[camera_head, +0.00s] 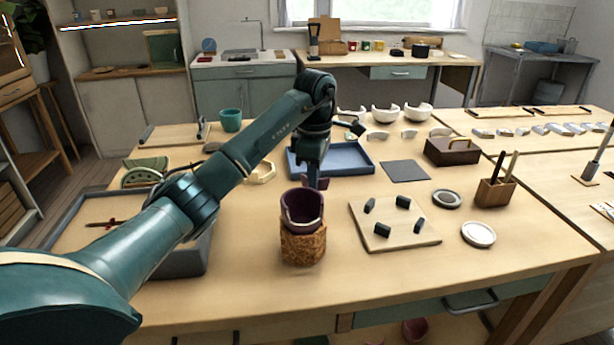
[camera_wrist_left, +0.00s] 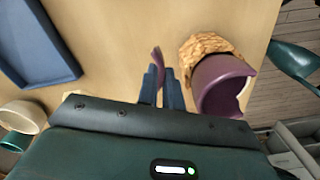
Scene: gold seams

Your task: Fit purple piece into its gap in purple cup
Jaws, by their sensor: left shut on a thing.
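The purple cup (camera_head: 302,222) stands upright in a rough brown woven-looking holder (camera_head: 303,247) near the front middle of the table. Its rim has a gap, which shows clearly in the left wrist view on the cup (camera_wrist_left: 213,84). My left gripper (camera_head: 315,178) is just behind the cup, shut on the purple piece (camera_head: 321,184). In the left wrist view the thin, curved purple piece (camera_wrist_left: 157,58) sticks out between the fingertips (camera_wrist_left: 160,75), beside the cup and apart from it. Part of the piece is hidden by the fingers. My right gripper is out of view.
A board with dark pegs (camera_head: 400,232) lies right of the cup. A blue tray (camera_head: 350,168) is behind the gripper. A grey tray (camera_head: 185,262) sits at left, partly under my left arm. Bare table lies in front of the holder.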

